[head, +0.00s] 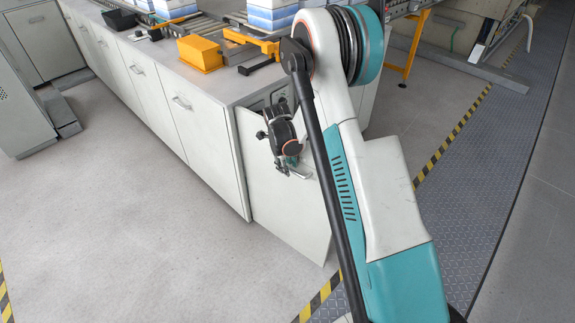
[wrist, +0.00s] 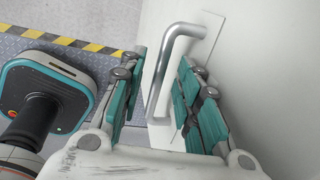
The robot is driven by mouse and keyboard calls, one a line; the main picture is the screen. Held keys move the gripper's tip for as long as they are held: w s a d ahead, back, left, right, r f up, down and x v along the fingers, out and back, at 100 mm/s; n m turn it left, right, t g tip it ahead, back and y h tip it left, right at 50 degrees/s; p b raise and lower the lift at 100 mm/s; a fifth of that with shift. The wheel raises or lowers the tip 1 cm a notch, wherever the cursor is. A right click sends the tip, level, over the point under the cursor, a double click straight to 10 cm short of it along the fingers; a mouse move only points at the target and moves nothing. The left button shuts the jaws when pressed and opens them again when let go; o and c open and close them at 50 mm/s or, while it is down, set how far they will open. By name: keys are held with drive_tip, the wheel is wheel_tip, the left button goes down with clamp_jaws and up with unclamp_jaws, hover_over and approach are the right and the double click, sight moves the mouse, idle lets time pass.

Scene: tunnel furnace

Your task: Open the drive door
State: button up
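The drive door (head: 285,215) is a pale panel at the near end of the long cabinet. It stands swung out at an angle, and part of the cabinet's inside shows above it. Its bent silver handle (wrist: 168,65) is in the wrist view and is mostly hidden behind my gripper in the head view. My gripper (head: 292,168) is at the door's outer face. In the wrist view my gripper (wrist: 160,98) has its teal finger pads apart on either side of the handle bar, with gaps visible. The door face (wrist: 260,60) fills the right of that view.
The cabinet row (head: 150,85) runs away to the upper left. A yellow bin (head: 199,53) and white-blue boxes (head: 270,14) sit on top. A striped yellow-black line (head: 455,132) crosses the floor at right.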

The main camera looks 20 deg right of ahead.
wheel_tip(320, 180, up, 12)
drive_tip(key=s+a, duration=0.1)
drive_tip(key=a, duration=0.1)
idle(0.5)
idle(0.4)
drive_tip(key=s+a+r+n+t, duration=0.2)
drive_tip(key=s+a+r+n, duration=0.1)
drive_tip(key=s+r+n, duration=0.5)
drive_tip(key=s+a+r+n+t, duration=0.1)
drive_tip(key=s+a+r+n, duration=0.2)
drive_tip(key=s+r+n, duration=0.55)
drive_tip(key=s+a+r+n+t+y, duration=0.1)
drive_tip(key=s+a+n, duration=0.1)
drive_tip(key=s+n, duration=0.5)
drive_tip(key=s+a+r+n+t+y, duration=0.1)
drive_tip(key=s+a+r+n+t, duration=0.1)
drive_tip(key=s+n, duration=0.5)
drive_tip(key=shift+a, duration=0.35)
